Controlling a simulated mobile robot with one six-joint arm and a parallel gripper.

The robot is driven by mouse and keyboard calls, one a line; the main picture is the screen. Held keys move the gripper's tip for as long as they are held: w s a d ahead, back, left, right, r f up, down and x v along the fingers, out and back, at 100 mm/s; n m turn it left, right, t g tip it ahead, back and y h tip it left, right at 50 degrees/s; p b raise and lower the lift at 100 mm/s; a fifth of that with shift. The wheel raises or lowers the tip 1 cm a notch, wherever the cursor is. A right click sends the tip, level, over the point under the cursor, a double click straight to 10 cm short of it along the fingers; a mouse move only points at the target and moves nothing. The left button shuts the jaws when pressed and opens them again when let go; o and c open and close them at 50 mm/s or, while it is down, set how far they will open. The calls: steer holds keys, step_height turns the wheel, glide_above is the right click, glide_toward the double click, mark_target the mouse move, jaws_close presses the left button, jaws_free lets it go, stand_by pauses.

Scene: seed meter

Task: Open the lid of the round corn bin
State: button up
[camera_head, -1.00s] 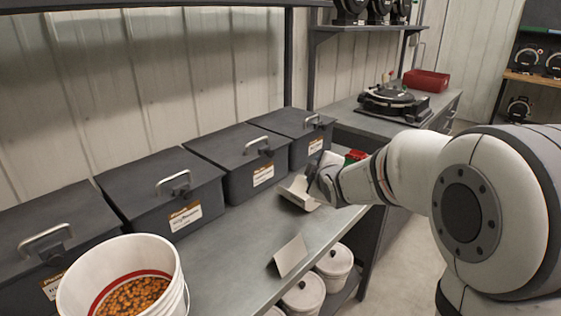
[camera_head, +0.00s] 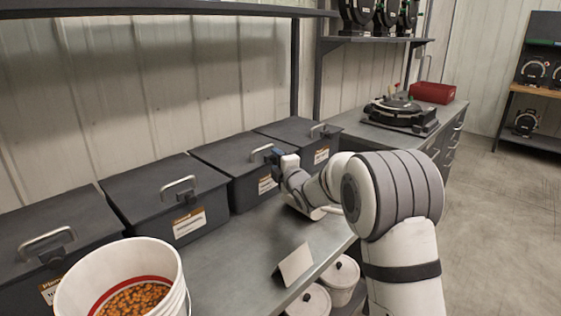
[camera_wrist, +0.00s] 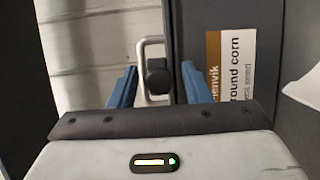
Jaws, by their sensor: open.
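The round corn bin (camera_head: 236,160) is the third dark grey bin from the left, with its lid closed. In the wrist view its orange and white label (camera_wrist: 232,66), with "round corn" legible, is on the front wall. My gripper (camera_head: 273,156) is open at the bin's upper front edge, by the handle. In the wrist view my gripper (camera_wrist: 158,84) has one finger on each side of the handle; contact cannot be told.
Similar closed bins stand on both sides. A white bucket (camera_head: 165,260) of orange kernels is at the front left. A folded card (camera_head: 294,264) stands on the grey bench (camera_head: 225,262). A pale object partly hidden by my arm lies below the bin. Lidded white pails are below.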

steer(key=shift+w+a, duration=0.1)
steer(key=shift+w, duration=0.05)
steer(key=shift+c, duration=0.2)
jaws_close()
